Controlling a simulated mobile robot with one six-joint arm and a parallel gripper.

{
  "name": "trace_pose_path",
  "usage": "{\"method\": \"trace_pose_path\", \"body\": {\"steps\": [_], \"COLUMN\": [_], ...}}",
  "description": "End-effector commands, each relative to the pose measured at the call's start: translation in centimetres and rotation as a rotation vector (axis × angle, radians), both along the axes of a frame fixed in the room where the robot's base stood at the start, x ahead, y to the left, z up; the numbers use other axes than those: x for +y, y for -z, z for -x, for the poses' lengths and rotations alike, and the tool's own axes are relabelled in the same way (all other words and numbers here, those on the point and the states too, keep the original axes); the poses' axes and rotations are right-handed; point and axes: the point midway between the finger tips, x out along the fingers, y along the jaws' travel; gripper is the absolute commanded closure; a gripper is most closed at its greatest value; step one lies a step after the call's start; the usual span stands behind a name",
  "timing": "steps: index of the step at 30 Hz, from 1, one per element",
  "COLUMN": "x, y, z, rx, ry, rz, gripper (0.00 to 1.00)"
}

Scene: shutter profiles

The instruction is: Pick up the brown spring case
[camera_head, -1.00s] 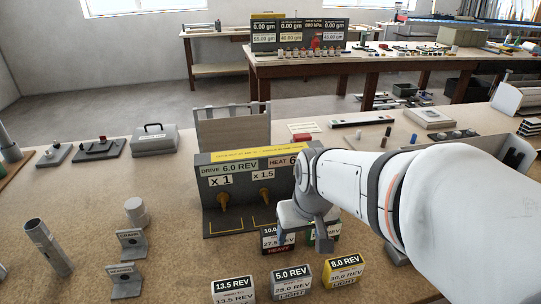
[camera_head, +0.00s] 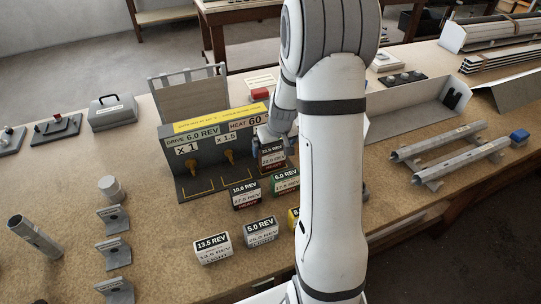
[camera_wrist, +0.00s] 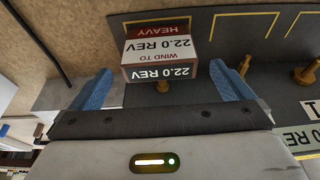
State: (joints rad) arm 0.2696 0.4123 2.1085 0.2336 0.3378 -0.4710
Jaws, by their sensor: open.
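The brown spring case (camera_head: 272,157), marked 22.0 REV and HEAVY, stands by the right end of the grey winding fixture in the head view, partly covered by my arm. In the wrist view the case (camera_wrist: 158,48) shows its brown-edged 22.0 REV face, a white WIND TO face and a red HEAVY strip. My gripper (camera_wrist: 160,72) is open, with one blue finger on each side of the near end of the case. A gap shows beside each finger, and the case is not gripped.
Other spring cases stand close by: 10.0 REV (camera_head: 245,195), 6.0 REV (camera_head: 285,181), 13.5 REV (camera_head: 212,248) and 5.0 REV (camera_head: 261,231). The grey fixture (camera_head: 185,186) with brass knobs is directly left. Shutter profiles (camera_head: 450,143) lie on the right.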

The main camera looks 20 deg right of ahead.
Motion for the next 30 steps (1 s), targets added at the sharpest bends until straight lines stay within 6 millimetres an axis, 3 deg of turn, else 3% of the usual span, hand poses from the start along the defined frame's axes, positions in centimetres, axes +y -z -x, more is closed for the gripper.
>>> {"method": "trace_pose_path", "body": {"steps": [18,26,30], "x": [-0.1,0.0,0.0], "y": [5.6,5.8,5.8], "z": [-2.3,-2.3,-2.3], "rx": [0.002,0.001,0.001], "ry": [-0.001,-0.003,-0.003], "rz": [-0.001,0.000,0.000], "gripper": [0.00,0.00,0.11]}}
